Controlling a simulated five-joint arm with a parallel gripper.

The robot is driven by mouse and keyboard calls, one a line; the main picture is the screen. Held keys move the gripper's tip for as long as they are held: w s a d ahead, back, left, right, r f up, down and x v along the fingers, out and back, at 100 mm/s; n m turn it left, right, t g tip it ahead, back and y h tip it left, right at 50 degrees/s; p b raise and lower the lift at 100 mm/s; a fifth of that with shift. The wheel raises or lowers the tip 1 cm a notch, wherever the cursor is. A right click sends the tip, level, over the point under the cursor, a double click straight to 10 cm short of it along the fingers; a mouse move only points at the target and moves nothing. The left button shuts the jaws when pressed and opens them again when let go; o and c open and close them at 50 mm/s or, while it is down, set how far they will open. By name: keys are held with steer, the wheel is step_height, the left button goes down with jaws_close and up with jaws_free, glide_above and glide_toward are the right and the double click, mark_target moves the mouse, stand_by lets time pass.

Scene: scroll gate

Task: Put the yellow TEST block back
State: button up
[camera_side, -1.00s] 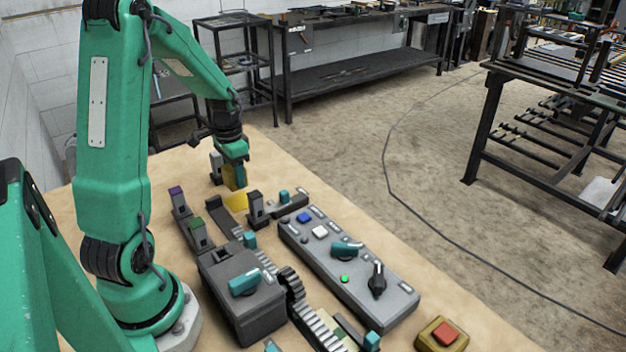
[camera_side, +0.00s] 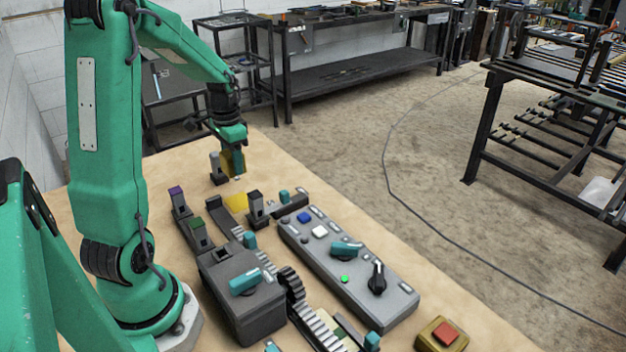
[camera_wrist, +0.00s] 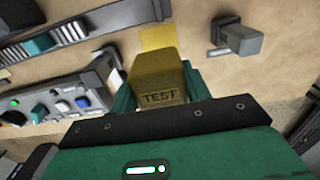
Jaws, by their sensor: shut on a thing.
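My gripper (camera_side: 234,165) is shut on the yellow TEST block (camera_wrist: 160,82), which fills the space between its teal fingers in the wrist view, with its TEST lettering towards the camera. In the side view only a sliver of the block shows behind the fingers. A flat yellow square (camera_side: 237,202) lies on the table, a little nearer the camera than my gripper. It also shows just beyond the block in the wrist view (camera_wrist: 157,37), partly covered by it. The block looks held above the tabletop; the exact height is hard to tell.
A grey post (camera_side: 216,168) stands close left of my gripper, also in the wrist view (camera_wrist: 240,42). A dark post (camera_side: 256,207) stands right of the yellow square. A grey control panel (camera_side: 346,265), a gear rack and a dark box (camera_side: 240,300) fill the front.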

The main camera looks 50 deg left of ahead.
steer(key=w+d+r, duration=0.1)
steer(key=w+d, duration=1.1)
steer(key=a+f, duration=0.2)
steer(key=a, duration=0.2)
steer(key=a+f, duration=0.2)
steer(key=a, duration=0.2)
steer(key=a+f, duration=0.2)
steer(key=a, duration=0.2)
steer(key=shift+s+f, duration=0.25)
steer(key=shift+f, duration=2.15)
steer(key=shift+f, duration=0.1)
steer(key=o, duration=1.1)
